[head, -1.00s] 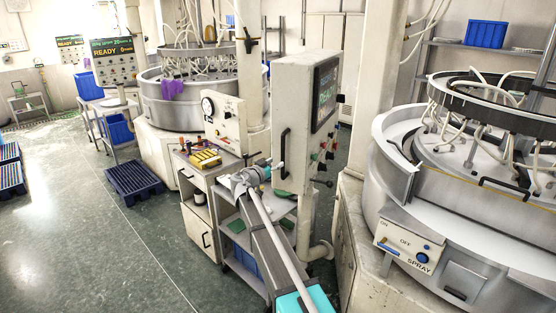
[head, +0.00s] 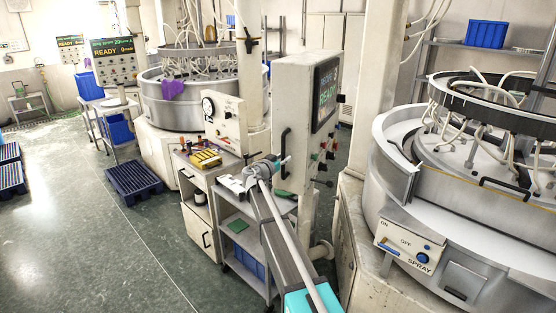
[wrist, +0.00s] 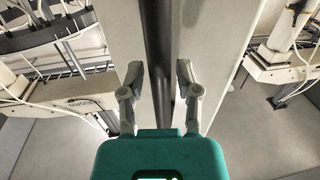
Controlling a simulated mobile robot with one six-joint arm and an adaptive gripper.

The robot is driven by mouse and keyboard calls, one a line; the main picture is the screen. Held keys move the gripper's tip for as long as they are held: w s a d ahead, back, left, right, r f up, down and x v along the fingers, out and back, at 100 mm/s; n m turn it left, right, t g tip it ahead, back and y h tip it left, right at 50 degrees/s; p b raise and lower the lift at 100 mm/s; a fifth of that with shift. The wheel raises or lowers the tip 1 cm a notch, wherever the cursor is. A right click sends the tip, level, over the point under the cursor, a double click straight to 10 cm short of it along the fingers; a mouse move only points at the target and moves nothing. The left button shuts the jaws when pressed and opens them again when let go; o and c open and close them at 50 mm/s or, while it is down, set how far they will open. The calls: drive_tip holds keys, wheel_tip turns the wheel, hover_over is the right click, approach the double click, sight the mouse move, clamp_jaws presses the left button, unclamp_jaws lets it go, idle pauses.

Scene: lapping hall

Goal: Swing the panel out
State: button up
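The panel (head: 298,105) is a tall pale box on a post in the head view, with a lit screen (head: 326,95) on its right face. A black vertical bar handle (head: 285,152) is on its narrow left side. In the wrist view the dark handle (wrist: 159,60) runs upright between the fingers of my gripper (wrist: 160,80). The fingers are apart, with a gap visible on each side of the bar. In the head view my gripper (head: 284,162) is at the handle's lower part; its fingertips are small and partly hidden.
A grey cart (head: 238,240) with shelves stands below my arm. A cabinet with yellow blocks (head: 205,158) is left of it. A large round lapping machine (head: 470,210) fills the right. Open floor (head: 90,250) lies at the left.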

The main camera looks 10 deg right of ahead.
clamp_jaws()
